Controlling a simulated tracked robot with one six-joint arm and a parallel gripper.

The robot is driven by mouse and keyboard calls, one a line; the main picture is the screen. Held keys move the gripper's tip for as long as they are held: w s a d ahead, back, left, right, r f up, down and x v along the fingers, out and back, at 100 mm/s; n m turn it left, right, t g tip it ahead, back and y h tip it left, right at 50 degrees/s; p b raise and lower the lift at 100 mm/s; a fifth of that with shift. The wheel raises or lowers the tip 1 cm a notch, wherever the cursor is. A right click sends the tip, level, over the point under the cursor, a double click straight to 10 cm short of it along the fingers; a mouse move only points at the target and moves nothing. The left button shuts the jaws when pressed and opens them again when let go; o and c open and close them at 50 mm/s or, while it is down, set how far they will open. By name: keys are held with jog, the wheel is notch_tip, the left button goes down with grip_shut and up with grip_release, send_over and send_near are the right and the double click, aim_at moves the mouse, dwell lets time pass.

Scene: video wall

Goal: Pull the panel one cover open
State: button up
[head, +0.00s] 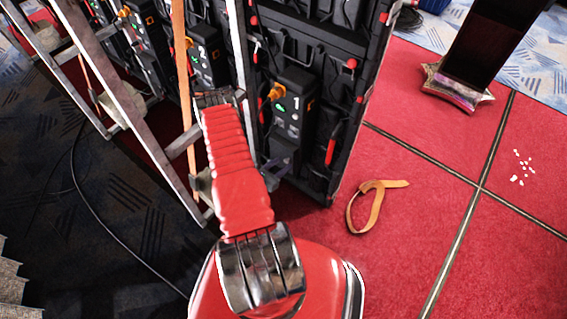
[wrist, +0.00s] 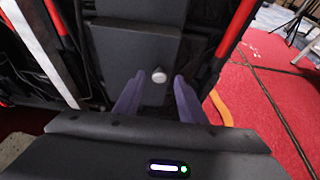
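The panel one cover (head: 291,110) is a dark box face with a white "1", a green light and an orange connector at its upper left, on the black video wall's back. In the wrist view, a dark panel face (wrist: 133,48) fills the upper middle, with a small round silver knob (wrist: 159,75) low on it. My gripper (wrist: 159,80) is open; its two dark purple fingers stand on either side of the knob with gaps, not closed on it. In the head view my gripper (head: 280,166) is partly hidden by my arm, just below panel one.
A metal ladder-like frame (head: 110,75) and an orange strap (head: 181,70) stand left of my arm. More numbered panels (head: 205,62) continue leftward. An orange strap loop (head: 370,203) lies on the red floor. A dark stand (head: 458,88) is at the upper right. The red floor between is mostly clear.

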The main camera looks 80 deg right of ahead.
jog(key=shift+x, duration=0.95)
grip_shut()
